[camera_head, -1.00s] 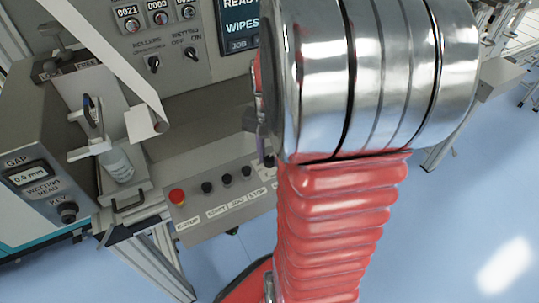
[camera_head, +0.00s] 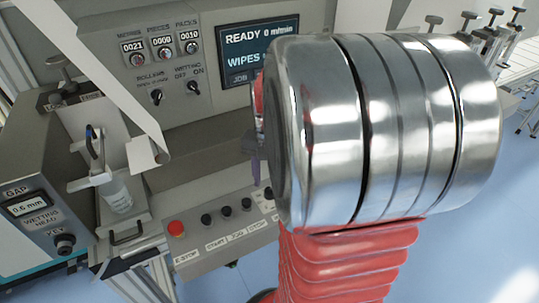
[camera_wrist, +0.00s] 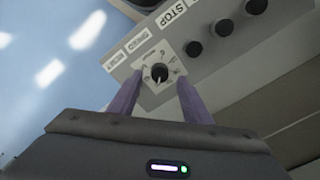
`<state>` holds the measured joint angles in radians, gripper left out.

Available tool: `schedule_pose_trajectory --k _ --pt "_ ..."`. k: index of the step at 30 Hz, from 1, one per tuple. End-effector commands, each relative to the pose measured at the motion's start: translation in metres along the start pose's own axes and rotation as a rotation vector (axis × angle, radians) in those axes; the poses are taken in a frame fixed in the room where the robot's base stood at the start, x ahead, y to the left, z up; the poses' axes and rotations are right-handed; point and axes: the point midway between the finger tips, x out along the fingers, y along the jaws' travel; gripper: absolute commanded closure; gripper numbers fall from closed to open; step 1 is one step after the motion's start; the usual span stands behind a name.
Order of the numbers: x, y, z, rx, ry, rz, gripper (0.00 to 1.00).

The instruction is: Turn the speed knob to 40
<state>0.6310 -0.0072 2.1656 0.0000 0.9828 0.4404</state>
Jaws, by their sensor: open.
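In the wrist view a dark round knob (camera_wrist: 158,72) sits on a pale dial plate at the end of the sloping button panel (camera_wrist: 152,98). Its pointer setting and the dial's numbers are too small to read. My gripper (camera_wrist: 160,79) is open, with its two purple fingers on either side of the knob in the picture. I cannot tell whether they touch it. In the head view my gripper (camera_head: 255,165) is partly hidden behind my silver arm joint, and the knob is hidden. The display (camera_head: 252,45) reads READY, 0 m/min.
Black buttons (camera_head: 226,211) and a red stop button (camera_head: 176,229) line the panel beside the knob. Blue floor (camera_wrist: 45,50) lies open beyond the panel's end.

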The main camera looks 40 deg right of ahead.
Motion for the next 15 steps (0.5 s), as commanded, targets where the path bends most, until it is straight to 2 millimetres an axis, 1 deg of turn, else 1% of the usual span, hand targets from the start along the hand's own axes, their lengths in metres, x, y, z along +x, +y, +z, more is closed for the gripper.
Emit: schedule_pose_trajectory --k 1,6,12,15 --pt "-0.009 0.0 -0.001 0.0 0.004 -0.002 0.56" --pt "-0.04 -0.001 -0.001 0.0 0.004 -0.002 0.56" --pt "-0.074 0.0 -0.001 0.0 0.004 -0.002 0.56" --pt "-0.088 0.0 0.0 0.001 0.002 -0.001 0.56"
